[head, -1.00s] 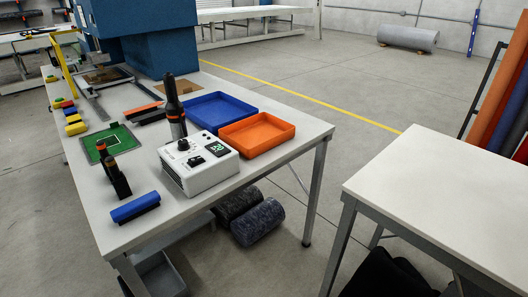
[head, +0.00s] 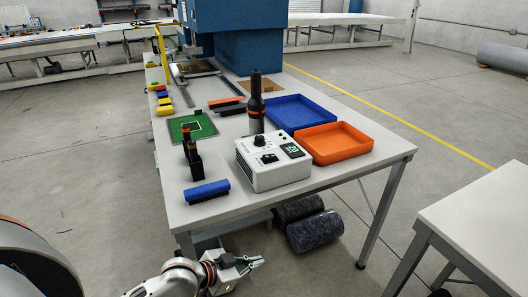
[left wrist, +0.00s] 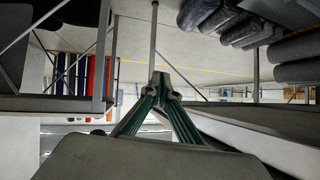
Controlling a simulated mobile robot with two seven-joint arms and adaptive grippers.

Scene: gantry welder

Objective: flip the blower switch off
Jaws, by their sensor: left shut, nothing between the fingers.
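The white blower control box (head: 262,176) stands on the near part of the white table, with a black knob (head: 259,140), a smaller dark control (head: 269,158) and a green-lit display (head: 292,150) on its sloped top. Which control is the switch, and its position, are too small to tell. A black hot-air tool (head: 256,104) with an orange band stands upright behind the box. My left gripper (head: 254,262) is shut and empty, low in front of the table's near edge, below and apart from the box. Its closed fingers show in the left wrist view (left wrist: 160,82). My right gripper is not in view.
A blue tray (head: 335,116) and an orange tray (head: 368,150) lie right of the box. A blue-handled brush (head: 207,191), a dark holder (head: 193,160) and a green mat (head: 178,128) lie left. Dark rolls (head: 314,231) lie beneath. Another white table (head: 490,215) stands right.

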